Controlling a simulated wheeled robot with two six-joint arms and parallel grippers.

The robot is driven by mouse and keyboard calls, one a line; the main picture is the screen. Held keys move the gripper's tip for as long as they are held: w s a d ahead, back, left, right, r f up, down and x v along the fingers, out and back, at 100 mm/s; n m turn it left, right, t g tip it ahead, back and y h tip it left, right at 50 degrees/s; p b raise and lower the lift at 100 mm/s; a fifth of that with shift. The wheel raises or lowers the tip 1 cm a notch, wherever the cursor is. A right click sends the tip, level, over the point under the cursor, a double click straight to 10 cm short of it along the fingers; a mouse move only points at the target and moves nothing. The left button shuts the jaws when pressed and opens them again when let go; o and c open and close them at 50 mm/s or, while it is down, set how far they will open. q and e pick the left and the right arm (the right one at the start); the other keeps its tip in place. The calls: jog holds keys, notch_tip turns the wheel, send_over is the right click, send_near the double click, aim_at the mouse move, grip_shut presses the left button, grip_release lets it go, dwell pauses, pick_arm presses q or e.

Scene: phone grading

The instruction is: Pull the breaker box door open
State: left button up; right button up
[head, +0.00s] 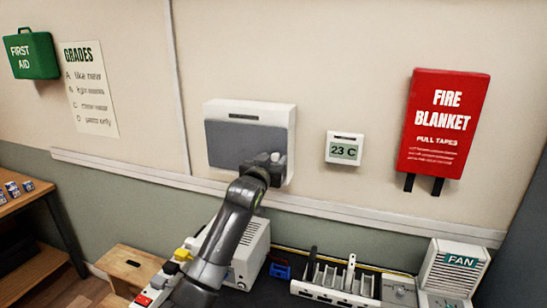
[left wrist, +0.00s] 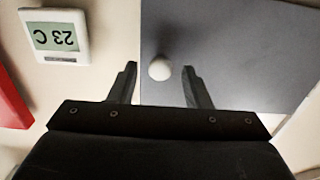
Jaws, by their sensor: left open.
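The breaker box (head: 248,106) is a white wall-mounted box with a grey door (head: 230,138), which looks closed in the head view. In the left wrist view the grey door (left wrist: 240,45) fills the upper right, and a round white knob (left wrist: 160,68) stands on it near its edge. My left gripper (head: 268,159) is at the lower right of the door and hides the knob in the head view. In the left wrist view my left gripper (left wrist: 159,75) is open, with the knob between its fingertips and gaps visible on both sides. My right gripper is not in view.
A thermostat reading 23 C (head: 344,148) and a red fire blanket case (head: 442,124) hang to the right. A first aid box (head: 32,54) and a grades poster (head: 91,89) hang at the left. Below are a grey-white device (head: 250,252), a slotted rack (head: 335,285) and a fan unit (head: 455,268).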

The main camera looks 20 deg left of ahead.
pick_arm(q)
jog(key=shift+w, duration=0.45)
jog(key=shift+c, duration=0.3)
grip_shut()
